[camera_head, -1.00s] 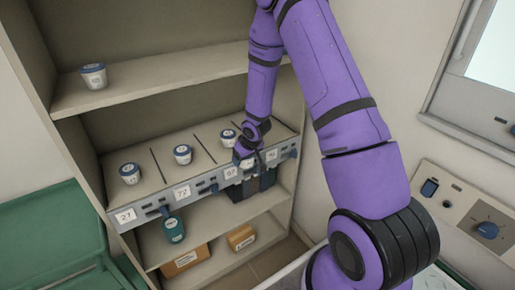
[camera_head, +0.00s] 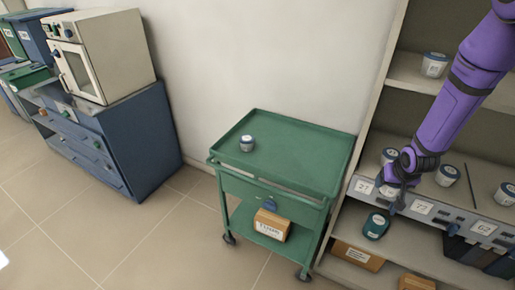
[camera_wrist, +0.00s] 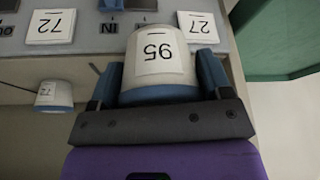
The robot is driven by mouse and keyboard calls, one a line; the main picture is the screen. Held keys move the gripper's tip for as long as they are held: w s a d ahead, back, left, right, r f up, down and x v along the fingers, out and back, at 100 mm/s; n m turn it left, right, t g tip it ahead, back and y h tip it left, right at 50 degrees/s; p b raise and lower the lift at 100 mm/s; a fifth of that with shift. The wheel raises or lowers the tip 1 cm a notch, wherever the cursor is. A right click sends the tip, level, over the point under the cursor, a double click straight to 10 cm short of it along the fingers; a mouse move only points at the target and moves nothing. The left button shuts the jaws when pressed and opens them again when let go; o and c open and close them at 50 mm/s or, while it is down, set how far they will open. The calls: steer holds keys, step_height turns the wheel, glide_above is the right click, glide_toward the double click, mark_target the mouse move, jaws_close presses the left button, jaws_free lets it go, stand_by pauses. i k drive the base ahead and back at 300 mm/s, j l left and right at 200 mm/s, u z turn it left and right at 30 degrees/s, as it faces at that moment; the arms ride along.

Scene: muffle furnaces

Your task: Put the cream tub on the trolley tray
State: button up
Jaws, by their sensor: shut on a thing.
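My gripper (camera_head: 398,192) is in front of the shelf unit's labelled ledge, near labels 27 and 72. In the wrist view my gripper (camera_wrist: 160,88) is shut on a cream tub (camera_wrist: 158,55) with a blue lid and an upside-down number label. The lid side is nearest the gripper's palm. In the head view the held tub is hard to make out behind the gripper. The green trolley (camera_head: 318,155) stands left of the shelf unit.
More cream tubs stand on the shelf ledge (camera_head: 447,176) and one on the shelf above (camera_head: 434,64). A teal jar (camera_head: 376,225) and cardboard boxes are lower down. A box (camera_head: 271,224) sits on the trolley's lower shelf. A blue cabinet (camera_head: 130,145) with a furnace stands left.

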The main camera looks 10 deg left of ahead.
mark_target(308, 164)
steer(key=j+u, duration=0.2)
steer(key=u, duration=0.2)
steer(key=i+j+u, duration=0.1)
steer(key=u, duration=0.3)
steer(key=i+j+u, duration=0.1)
steer(key=u, duration=0.35)
steer(key=i+u, duration=0.2)
steer(key=u, duration=0.2)
steer(key=i+j+u, duration=0.15)
steer(key=u, duration=0.15)
steer(key=i+j+u, duration=0.1)
steer(key=i+u, duration=0.25)
steer(key=i+z, duration=0.35)
steer(key=i+j+z, duration=0.15)
steer(key=i+z, duration=0.3)
steer(key=z, duration=0.3)
steer(key=i+z, duration=0.2)
steer(key=z, duration=0.25)
steer(key=i+z, duration=0.15)
steer(key=z, duration=0.25)
steer(key=i+j+z, duration=0.1)
steer(key=z, duration=0.35)
steer(key=j, duration=0.1)
